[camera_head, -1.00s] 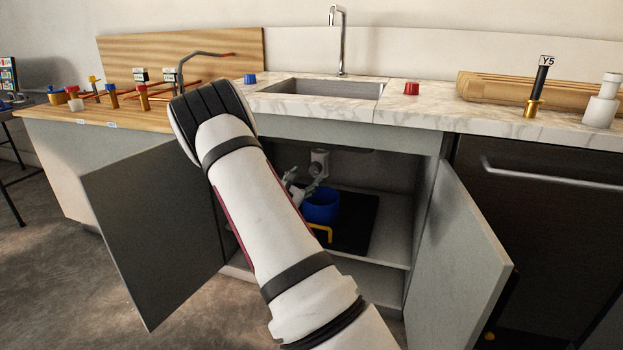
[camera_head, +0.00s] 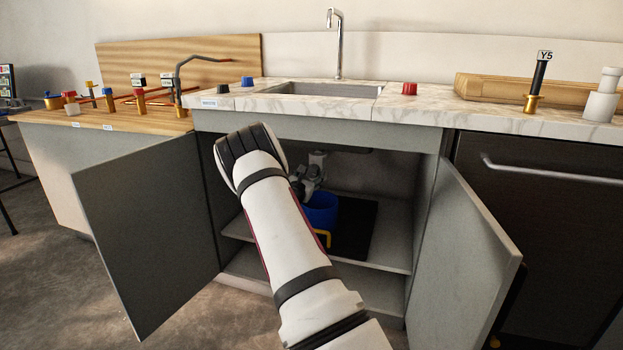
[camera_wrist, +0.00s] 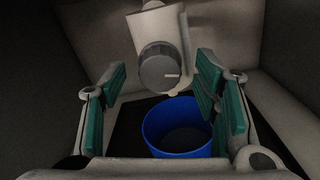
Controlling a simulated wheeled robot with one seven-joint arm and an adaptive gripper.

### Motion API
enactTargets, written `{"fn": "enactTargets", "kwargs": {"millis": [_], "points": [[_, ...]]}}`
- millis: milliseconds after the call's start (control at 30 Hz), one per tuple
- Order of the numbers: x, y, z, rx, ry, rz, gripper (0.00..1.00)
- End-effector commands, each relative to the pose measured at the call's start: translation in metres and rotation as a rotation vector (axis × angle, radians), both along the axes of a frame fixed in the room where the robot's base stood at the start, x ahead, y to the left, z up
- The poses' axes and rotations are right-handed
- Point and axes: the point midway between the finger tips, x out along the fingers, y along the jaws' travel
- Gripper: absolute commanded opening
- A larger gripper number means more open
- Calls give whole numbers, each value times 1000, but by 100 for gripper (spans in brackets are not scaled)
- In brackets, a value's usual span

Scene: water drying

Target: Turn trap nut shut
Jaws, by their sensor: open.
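The trap nut (camera_wrist: 158,68) is a dark grey round knob with a pale mark on its right side. It sits on the front of the light trap body (camera_wrist: 155,28) in the wrist view. My gripper (camera_wrist: 165,100) is open, with green-padded fingers on either side of the nut and apart from it. In the head view the trap (camera_head: 317,165) shows under the sink, and my arm reaches into the cabinet and partly hides it. A blue bucket (camera_wrist: 170,151) stands below the trap; it also shows in the head view (camera_head: 321,212).
The cabinet's left door (camera_head: 145,235) and right door (camera_head: 465,250) stand open on both sides of my arm. A black mat (camera_head: 358,228) lies on the cabinet shelf. The sink (camera_head: 325,89) and counter (camera_head: 440,107) are above.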

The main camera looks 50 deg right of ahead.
Motion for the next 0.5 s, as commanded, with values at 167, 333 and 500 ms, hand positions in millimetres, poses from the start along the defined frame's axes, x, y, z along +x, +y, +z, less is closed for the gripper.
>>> {"fn": "enactTargets", "kwargs": {"millis": [167, 333, 500], "points": [[6, -14, 0, 0, 0, 0, 56], [7, -17, 0, 1, 0, 0, 56], [7, -16, 0, 1, 0, 0, 56]]}}
